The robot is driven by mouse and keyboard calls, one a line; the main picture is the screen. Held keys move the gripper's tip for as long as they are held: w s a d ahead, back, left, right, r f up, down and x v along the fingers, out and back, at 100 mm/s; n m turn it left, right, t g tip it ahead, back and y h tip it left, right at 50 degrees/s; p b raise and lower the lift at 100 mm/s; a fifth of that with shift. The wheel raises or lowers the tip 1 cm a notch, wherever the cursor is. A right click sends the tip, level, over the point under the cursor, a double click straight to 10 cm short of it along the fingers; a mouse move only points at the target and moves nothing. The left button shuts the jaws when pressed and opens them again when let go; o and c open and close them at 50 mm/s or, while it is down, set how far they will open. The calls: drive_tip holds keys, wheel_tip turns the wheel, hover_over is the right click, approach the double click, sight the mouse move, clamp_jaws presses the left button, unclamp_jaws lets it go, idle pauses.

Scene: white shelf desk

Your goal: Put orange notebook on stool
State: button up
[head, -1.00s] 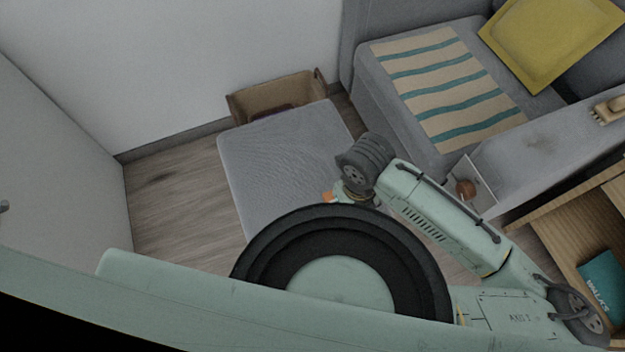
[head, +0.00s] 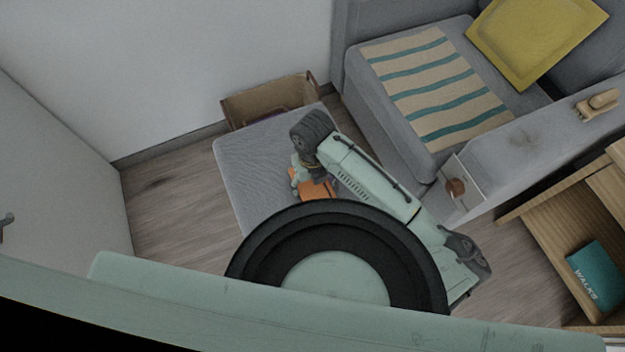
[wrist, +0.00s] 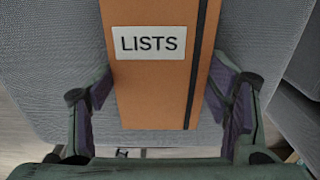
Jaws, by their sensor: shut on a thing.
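The orange notebook (wrist: 154,85) has a white "LISTS" label and a dark elastic band. It lies between the two fingers of my gripper (wrist: 160,105), which is shut on it. In the head view a small part of the orange notebook (head: 318,190) shows beside my wrist, over the stool. The stool (head: 255,165) has a grey fabric top, and the same grey fabric (wrist: 45,60) is behind the notebook in the wrist view. I cannot tell whether the notebook touches the stool. My arm and base hide the stool's near part.
A cardboard box (head: 240,107) stands behind the stool by the wall. A grey sofa with a striped throw (head: 435,85) and yellow cushion (head: 535,38) is at the right. A wooden shelf unit (head: 545,215) holds a teal book (head: 598,275). Bare floor (head: 160,205) lies left.

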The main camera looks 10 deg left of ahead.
sight(312, 184)
drive_tip(key=shift+f, duration=0.15)
drive_tip(key=o, duration=1.3)
drive_tip(key=shift+c, duration=0.2)
wheel_tip(312, 184, up, 12)
drive_tip(key=shift+r+p, duration=0.2)
drive_tip(key=shift+p, duration=0.15)
